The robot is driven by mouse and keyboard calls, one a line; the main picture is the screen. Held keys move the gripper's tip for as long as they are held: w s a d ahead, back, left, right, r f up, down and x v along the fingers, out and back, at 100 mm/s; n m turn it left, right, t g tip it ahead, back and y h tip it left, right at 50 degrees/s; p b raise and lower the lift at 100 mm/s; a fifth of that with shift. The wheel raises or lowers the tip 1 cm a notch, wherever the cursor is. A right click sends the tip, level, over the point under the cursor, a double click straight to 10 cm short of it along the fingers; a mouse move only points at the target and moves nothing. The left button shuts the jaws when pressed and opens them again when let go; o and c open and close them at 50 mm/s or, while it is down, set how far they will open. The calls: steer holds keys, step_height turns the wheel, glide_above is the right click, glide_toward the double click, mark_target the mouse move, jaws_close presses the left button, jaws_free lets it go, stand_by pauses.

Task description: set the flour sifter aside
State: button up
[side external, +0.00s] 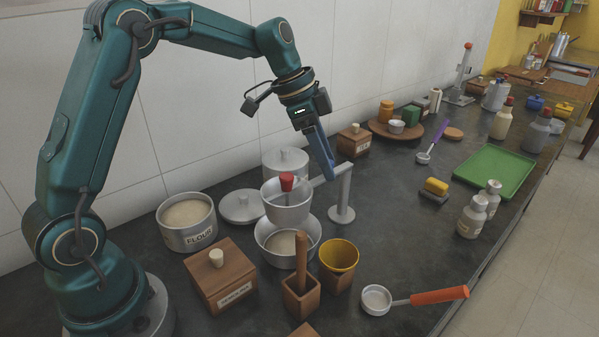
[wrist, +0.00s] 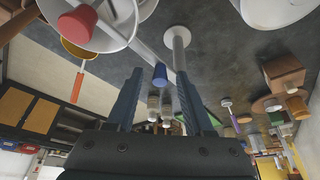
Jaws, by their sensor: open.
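The flour sifter (side external: 287,209) is a metal cup with a red knob (side external: 287,181) on top. It sits above a metal bowl (side external: 272,240), beside a grey post stand (side external: 342,195). Its handle reaches right toward the stand. In the wrist view the sifter (wrist: 120,12) is at the upper left, and its pale handle runs to a blue end (wrist: 160,75). My gripper (side external: 329,176) is open at the handle, its blue fingers hiding part of it. In the wrist view the handle's end shows between my fingertips (wrist: 160,72); contact cannot be told.
A flour canister (side external: 187,222), a lidded wooden box (side external: 222,273), a wooden holder (side external: 300,295) and a yellow-lined cup (side external: 338,258) crowd around the bowl. An orange-handled scoop (side external: 430,297) lies in front. Bare counter (side external: 395,215) lies right of the stand, before the green tray (side external: 495,171).

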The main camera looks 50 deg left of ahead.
jaws_close()
stand_by(1.4)
